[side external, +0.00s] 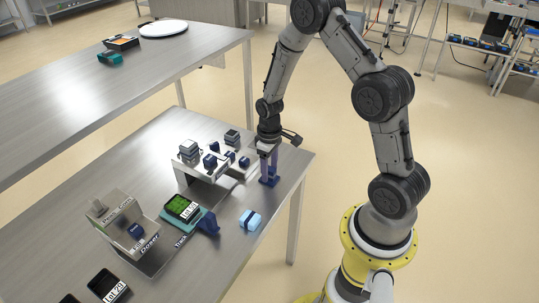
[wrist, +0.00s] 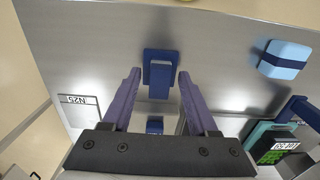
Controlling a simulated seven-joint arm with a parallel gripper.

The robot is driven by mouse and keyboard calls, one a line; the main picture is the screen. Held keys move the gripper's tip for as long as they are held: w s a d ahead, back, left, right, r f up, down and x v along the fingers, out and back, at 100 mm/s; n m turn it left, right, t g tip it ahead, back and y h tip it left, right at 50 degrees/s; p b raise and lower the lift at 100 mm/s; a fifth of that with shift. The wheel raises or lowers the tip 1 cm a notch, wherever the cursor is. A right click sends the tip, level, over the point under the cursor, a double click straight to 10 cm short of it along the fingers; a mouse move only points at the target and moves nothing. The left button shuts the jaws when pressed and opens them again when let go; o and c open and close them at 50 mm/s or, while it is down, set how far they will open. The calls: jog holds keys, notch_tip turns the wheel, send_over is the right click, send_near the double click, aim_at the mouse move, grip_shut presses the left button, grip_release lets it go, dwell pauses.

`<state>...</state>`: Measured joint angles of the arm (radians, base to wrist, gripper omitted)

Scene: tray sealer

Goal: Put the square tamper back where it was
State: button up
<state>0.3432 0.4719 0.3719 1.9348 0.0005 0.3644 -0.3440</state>
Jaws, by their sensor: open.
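A dark blue piece with a square base and an upright block handle, which looks like the square tamper (side external: 270,182), stands on the steel table near its right edge. It also shows in the wrist view (wrist: 158,77), between and just past my fingertips. My gripper (side external: 267,172) points down over it with its purple fingers apart. In the wrist view, my gripper (wrist: 159,74) is open, with a finger on each side of the handle and visible gaps. I cannot tell how far down the fingers reach along the handle.
A light blue block with a dark band (side external: 250,219) lies nearby. A tray with green contents (side external: 182,208) sits on the teal track left of it. A raised white stand (side external: 196,177) with several small dark pieces is close left of my gripper. An N25 plate (wrist: 78,112) lies near the edge.

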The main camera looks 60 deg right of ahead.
jog(key=s+a+r+t, duration=0.1)
jog(key=s+a+r, duration=0.2)
jog(key=r, duration=0.8)
jog(key=s+a+r+t, duration=0.15)
jog(key=a+r, duration=0.25)
jog(key=r, duration=0.8)
jog(key=s+a+r+t, duration=0.1)
jog(key=s+a+r, duration=0.1)
jog(key=s, duration=0.5)
jog(key=s+a+r+t, duration=0.2)
jog(key=s+a+r, duration=0.1)
jog(key=s, duration=0.4)
jog(key=shift+a+r, duration=0.25)
jog(key=shift+r, duration=0.1)
